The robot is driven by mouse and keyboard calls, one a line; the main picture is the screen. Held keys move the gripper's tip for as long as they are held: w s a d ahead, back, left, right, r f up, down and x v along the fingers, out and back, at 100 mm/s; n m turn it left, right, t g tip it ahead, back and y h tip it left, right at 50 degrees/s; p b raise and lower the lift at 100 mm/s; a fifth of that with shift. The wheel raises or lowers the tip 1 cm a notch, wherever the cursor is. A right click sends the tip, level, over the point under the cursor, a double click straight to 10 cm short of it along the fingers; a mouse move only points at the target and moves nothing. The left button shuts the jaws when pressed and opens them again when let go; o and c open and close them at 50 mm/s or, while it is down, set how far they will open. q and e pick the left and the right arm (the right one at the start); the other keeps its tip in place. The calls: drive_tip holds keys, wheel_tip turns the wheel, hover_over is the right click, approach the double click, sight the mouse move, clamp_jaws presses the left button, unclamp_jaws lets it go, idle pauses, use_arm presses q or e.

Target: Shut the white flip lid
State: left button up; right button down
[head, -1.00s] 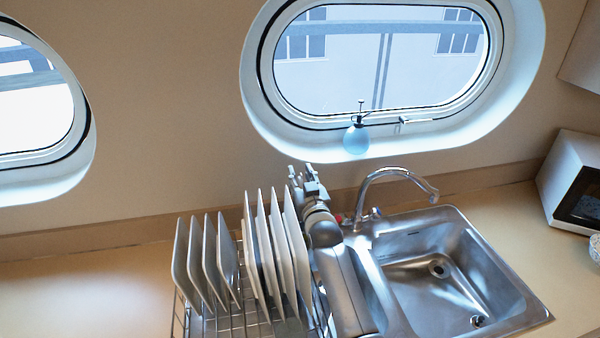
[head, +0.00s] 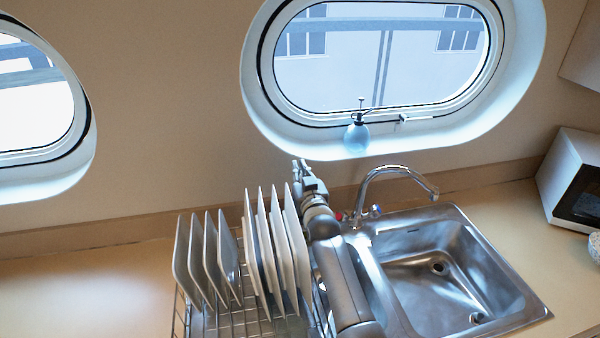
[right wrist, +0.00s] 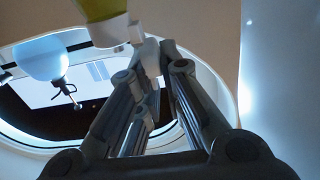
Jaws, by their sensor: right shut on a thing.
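In the right wrist view, a yellow-green bottle (right wrist: 97,10) with a white cap (right wrist: 107,31) comes in from the top edge. A pale white piece, which looks like the flip lid (right wrist: 149,56), sits beside the cap between my right gripper's fingertips (right wrist: 152,72). The fingers are closed on it; how far the lid stands open is not clear. In the head view my right gripper (head: 307,178) is behind the dish rack, near the wall. The bottle is hidden there. My left gripper is not in view.
A dish rack (head: 240,322) with several upright plates (head: 278,245) stands left of my right arm. The faucet (head: 398,170) and steel sink (head: 440,262) are to its right. A blue spray bottle (head: 357,139) stands on the porthole sill. The counter at left (head: 80,290) is clear.

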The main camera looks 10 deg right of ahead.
drive_tip(key=shift+d, duration=0.1)
drive_tip(key=m, duration=0.1)
drive_tip(key=d+m, duration=0.1)
drive_tip(key=m, duration=0.1)
drive_tip(key=shift+b, duration=0.3)
idle(0.9)
drive_tip(key=c, duration=1.5)
unclamp_jaws()
drive_tip(key=shift+s, duration=6)
